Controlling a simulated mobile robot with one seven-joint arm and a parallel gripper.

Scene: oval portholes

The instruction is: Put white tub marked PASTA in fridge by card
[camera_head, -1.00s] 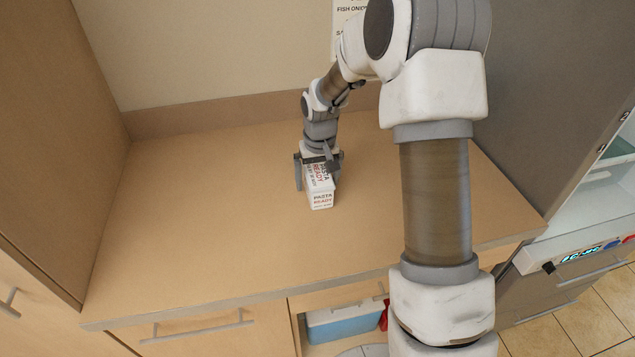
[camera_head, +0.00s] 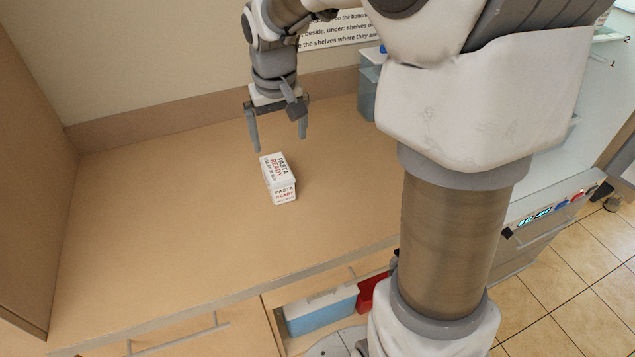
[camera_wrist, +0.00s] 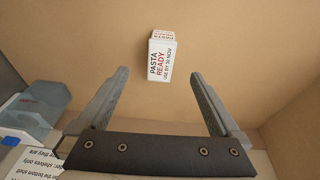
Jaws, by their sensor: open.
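The white tub marked PASTA READY (camera_head: 279,178) stands on the wooden counter, its label in dark and red print. It also shows in the wrist view (camera_wrist: 162,58), with "USE BY 30 NOV" on its lid. My gripper (camera_head: 279,143) is open and empty, above and behind the tub, apart from it. In the wrist view my gripper (camera_wrist: 160,78) has its fingers spread, with the tub beyond the tips. A card (camera_head: 345,30) with printed lines on the back wall is partly hidden by my arm; readable words include "beside, under: shelves".
A clear grey-blue container (camera_head: 369,92) stands at the back of the counter, partly behind my arm. Under the counter are a blue box (camera_head: 320,312) and a red item (camera_head: 373,292).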

